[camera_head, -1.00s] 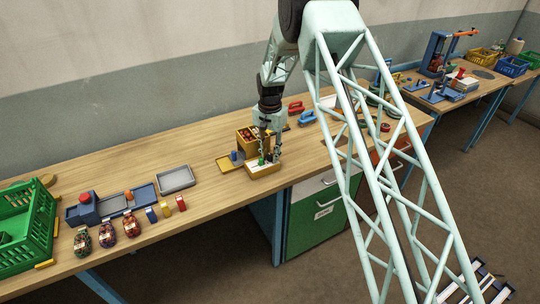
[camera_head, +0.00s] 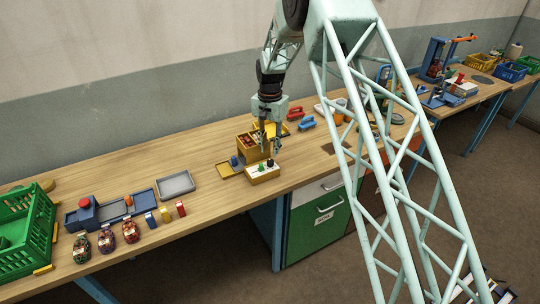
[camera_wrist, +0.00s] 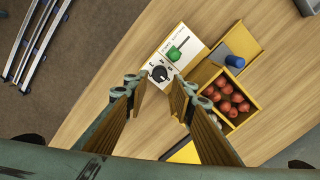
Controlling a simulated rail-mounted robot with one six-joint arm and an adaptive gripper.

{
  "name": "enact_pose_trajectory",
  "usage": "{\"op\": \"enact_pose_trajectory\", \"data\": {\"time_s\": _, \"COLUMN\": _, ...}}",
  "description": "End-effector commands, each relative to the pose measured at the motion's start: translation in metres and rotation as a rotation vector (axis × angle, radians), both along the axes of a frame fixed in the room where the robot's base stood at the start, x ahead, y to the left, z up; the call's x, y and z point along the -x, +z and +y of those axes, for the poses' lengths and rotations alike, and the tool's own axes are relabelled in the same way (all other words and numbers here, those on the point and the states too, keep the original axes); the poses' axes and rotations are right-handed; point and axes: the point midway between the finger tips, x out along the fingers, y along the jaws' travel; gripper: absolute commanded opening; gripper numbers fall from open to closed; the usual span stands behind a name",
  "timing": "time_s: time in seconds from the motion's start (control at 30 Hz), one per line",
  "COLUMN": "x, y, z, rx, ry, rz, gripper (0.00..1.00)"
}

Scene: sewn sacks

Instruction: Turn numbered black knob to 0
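The numbered black knob (camera_wrist: 160,73) sits on the white face of a small yellow control box (camera_wrist: 172,50). Its surrounding marks are too small to read, so I cannot tell its setting. A green handle (camera_wrist: 174,54) on a slot is beside it. In the head view the knob (camera_head: 270,162) shows at the right end of the box (camera_head: 263,177). My gripper (camera_wrist: 158,88) is open and empty, its two fingers spread apart. In the head view my gripper (camera_head: 271,148) hangs above the box, clear of the knob.
The bench (camera_head: 200,150) is clear to the left, up to a grey tray (camera_head: 176,184).

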Motion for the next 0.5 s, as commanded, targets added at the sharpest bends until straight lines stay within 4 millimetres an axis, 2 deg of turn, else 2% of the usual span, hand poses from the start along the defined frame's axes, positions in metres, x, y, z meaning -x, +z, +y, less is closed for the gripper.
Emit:
{"op": "enact_pose_trajectory", "data": {"time_s": 0.2, "x": 0.000, "y": 0.030, "z": 0.000, "rx": -0.001, "ry": 0.000, "rz": -0.001, "gripper": 0.23}}
{"op": "enact_pose_trajectory", "data": {"time_s": 0.5, "x": 0.000, "y": 0.049, "z": 0.000, "rx": 0.000, "ry": 0.000, "rz": 0.000, "gripper": 0.23}}
